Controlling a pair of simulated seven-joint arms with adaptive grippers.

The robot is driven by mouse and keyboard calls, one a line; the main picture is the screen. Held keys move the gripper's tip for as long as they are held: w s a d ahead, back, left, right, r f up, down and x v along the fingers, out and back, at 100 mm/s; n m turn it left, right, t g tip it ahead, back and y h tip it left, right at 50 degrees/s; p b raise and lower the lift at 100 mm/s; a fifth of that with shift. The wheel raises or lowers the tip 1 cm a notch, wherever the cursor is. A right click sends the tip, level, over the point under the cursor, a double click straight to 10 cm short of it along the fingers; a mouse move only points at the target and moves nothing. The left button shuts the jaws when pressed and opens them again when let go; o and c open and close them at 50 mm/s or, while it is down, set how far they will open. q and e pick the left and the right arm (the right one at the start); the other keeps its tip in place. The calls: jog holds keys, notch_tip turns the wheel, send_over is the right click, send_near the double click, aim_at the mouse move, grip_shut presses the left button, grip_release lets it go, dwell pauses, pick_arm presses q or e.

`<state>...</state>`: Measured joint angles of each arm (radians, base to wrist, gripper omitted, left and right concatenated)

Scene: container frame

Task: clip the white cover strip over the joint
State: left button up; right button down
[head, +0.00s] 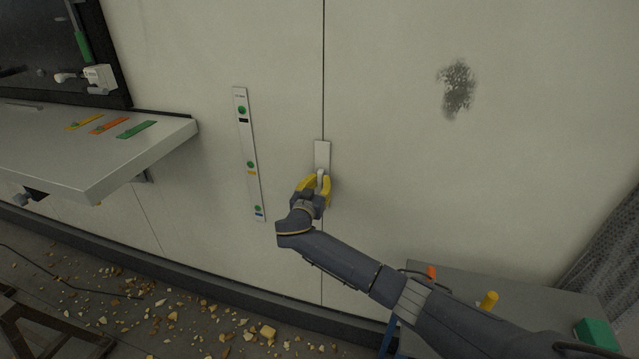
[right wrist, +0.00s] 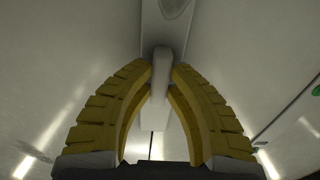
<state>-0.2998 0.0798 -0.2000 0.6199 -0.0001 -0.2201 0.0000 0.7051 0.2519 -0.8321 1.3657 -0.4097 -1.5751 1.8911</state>
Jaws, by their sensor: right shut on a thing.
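The white cover strip (head: 322,155) is short and upright, lying along the dark vertical joint (head: 323,70) between two wall panels in the head view. My right gripper (head: 319,181) has yellow fingers shut on a pale raised part at the strip's lower end. In the right wrist view, the yellow fingers of my right gripper (right wrist: 161,75) pinch this pale grip (right wrist: 161,70) between their tips. Whether the strip sits flush against the wall cannot be told. My left gripper is not in view.
A long white strip with coloured dots (head: 248,150) is on the wall to the left. A grey shelf (head: 150,150) juts out with coloured tags. Rubble (head: 267,332) lies on the floor. A grey table (head: 540,305) with a green block (head: 597,333) stands at lower right.

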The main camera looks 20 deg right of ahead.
jog(key=c, duration=1.3)
grip_release()
